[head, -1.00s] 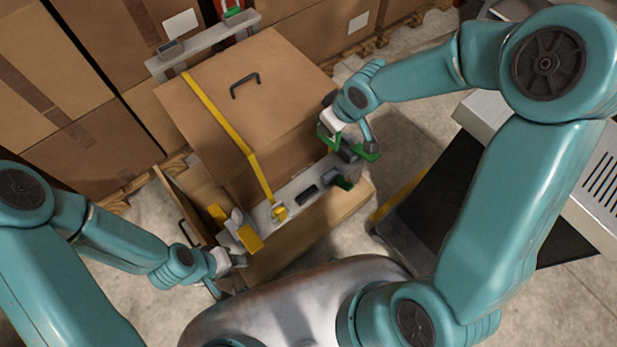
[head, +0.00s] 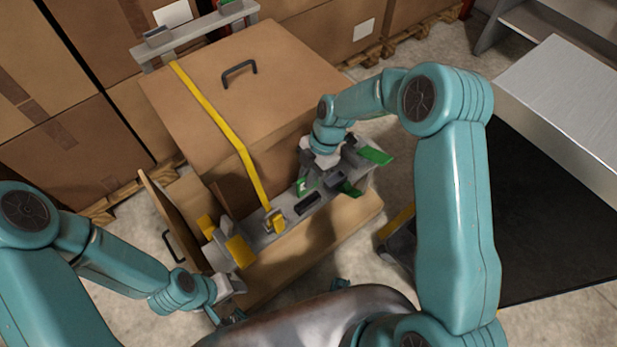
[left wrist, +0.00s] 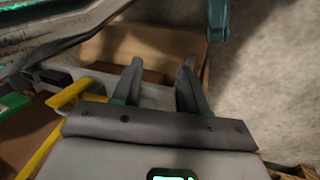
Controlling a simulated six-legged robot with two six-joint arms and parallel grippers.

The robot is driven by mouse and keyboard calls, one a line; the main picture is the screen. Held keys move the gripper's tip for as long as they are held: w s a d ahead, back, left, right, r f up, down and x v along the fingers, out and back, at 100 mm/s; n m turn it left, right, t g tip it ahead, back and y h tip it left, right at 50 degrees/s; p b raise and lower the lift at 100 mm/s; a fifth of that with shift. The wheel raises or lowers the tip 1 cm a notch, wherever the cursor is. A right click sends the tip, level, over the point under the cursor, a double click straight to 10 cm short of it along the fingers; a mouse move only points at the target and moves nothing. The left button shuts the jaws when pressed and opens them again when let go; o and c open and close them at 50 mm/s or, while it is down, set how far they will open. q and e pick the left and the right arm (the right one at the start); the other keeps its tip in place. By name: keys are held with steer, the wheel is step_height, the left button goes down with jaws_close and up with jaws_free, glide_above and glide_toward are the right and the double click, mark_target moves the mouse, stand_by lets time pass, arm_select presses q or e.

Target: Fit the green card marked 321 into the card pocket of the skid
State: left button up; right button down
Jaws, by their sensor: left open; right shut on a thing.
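The skid's grey rail (head: 252,238) runs along the front of the cardboard-covered load, with a dark slot (head: 308,203) in it. My right gripper (head: 318,172) is over the rail's right half, shut on a small green card (head: 305,187) with a white mark that is too small to read. The card is just above or at the rail; I cannot tell if it touches. Which opening is the card pocket is unclear. My left gripper (head: 226,313) is open and empty at the skid's front left; in the left wrist view its fingers (left wrist: 158,80) are apart.
Other green parts sit on the rail's right end (head: 350,188) and beyond it (head: 376,155). A yellow strap (head: 215,120) and yellow handles (head: 238,250) stand at the rail's left. Cartons (head: 60,150) line the back left.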

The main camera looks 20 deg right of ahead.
mark_target(308, 191)
steer(key=shift+f+b, duration=2)
steer(key=shift+f, duration=2.05)
steer(key=shift+f+b, duration=0.65)
steer(key=shift+b, duration=0.05)
steer(key=c, duration=1)
jaws_free()
steer(key=shift+r, duration=0.15)
steer(key=p+v, duration=0.2)
steer(key=v, duration=1.4)
steer(key=shift+r, duration=0.1)
